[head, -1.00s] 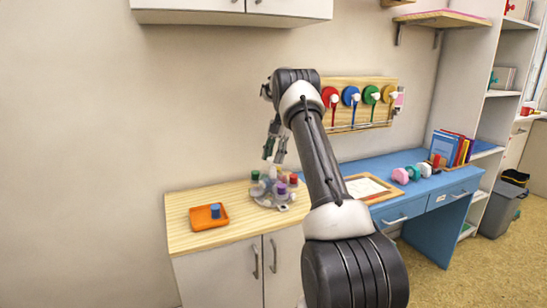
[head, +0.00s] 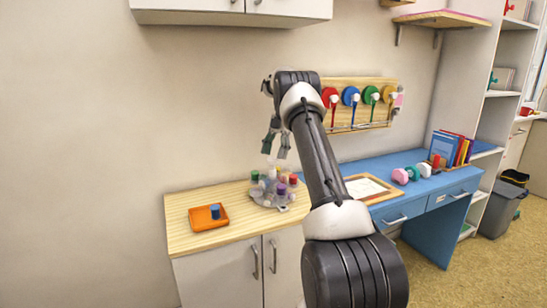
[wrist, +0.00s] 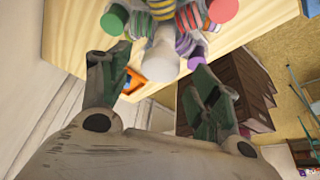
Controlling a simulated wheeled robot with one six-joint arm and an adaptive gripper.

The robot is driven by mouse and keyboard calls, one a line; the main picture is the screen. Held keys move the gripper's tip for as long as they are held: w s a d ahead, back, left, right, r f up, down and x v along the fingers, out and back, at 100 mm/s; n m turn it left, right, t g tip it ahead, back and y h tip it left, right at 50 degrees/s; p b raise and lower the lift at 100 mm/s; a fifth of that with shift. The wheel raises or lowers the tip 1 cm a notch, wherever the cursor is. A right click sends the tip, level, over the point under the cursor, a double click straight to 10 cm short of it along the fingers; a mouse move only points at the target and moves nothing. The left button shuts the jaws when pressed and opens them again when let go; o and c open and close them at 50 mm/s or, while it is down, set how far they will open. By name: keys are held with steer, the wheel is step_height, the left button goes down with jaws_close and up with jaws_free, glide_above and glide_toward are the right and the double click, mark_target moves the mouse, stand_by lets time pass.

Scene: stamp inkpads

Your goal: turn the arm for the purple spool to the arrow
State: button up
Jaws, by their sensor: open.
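The rotating stand (head: 284,207), grey with several arms, is on the wooden counter, with coloured spools on it. The purple spool (head: 281,189) is at its front, beside the red spool (head: 293,179); a green spool (head: 255,175) is at the left. My gripper (head: 275,152) points down above the stand, open and empty, apart from the spools. In the wrist view a white cylinder (wrist: 163,58) lies between and beyond my fingers. I cannot make out the arrow.
An orange tray (head: 196,220) with a blue piece (head: 215,211) is at the left of the counter. A framed sheet (head: 368,188) is on the blue desk at right. A board with coloured discs (head: 350,96) hangs behind my arm.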

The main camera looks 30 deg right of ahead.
steer(key=v, duration=0.5)
steer(key=shift+d+r, duration=0.1)
steer(key=shift+r, duration=0.05)
stand_by(0.3)
